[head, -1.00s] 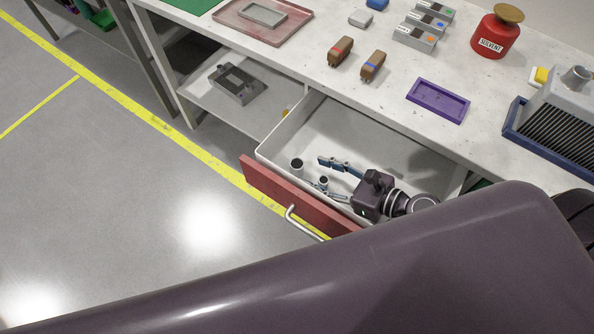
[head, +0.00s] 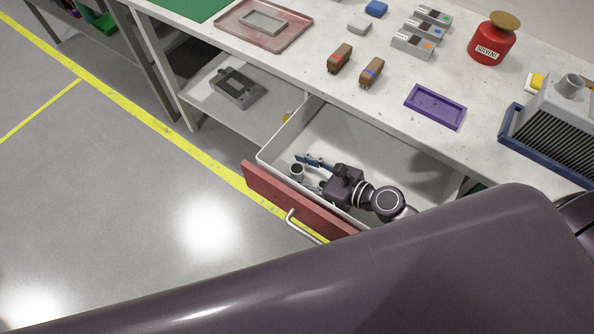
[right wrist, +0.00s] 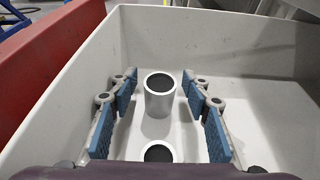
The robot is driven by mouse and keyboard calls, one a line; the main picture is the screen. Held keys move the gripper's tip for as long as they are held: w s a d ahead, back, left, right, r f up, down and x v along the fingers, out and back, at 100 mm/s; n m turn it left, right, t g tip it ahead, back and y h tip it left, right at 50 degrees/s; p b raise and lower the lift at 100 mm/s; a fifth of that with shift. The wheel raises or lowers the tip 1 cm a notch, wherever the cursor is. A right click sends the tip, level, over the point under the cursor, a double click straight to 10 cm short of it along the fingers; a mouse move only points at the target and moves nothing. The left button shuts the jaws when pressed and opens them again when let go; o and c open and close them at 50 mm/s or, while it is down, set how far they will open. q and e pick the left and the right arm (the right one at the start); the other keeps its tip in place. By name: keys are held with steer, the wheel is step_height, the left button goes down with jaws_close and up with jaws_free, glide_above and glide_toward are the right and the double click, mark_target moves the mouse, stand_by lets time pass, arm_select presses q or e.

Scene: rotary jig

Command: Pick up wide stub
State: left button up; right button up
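Two open-topped grey metal tube stubs stand upright in the open drawer. The one that looks wider (head: 298,172) is toward the drawer's left corner; in the right wrist view it (right wrist: 159,100) stands between the fingertips, with clear gaps on both sides. The other, narrower stub (right wrist: 158,153) is nearer my palm and partly hidden by the gripper body. My right gripper (right wrist: 160,88) is open and empty, its blue pads on either side of the stubs; in the head view it reaches into the drawer from the right. My left gripper is not in view.
The drawer (head: 285,134) has pale walls and a red front (head: 290,200) with a metal handle. Above it, the white bench holds a purple tray (head: 435,106), brown blocks (head: 371,72) and a red solvent can (head: 492,42). The drawer's back part is empty.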

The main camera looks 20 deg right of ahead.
steer(key=c, duration=1.1)
steer(key=shift+o, duration=0.2)
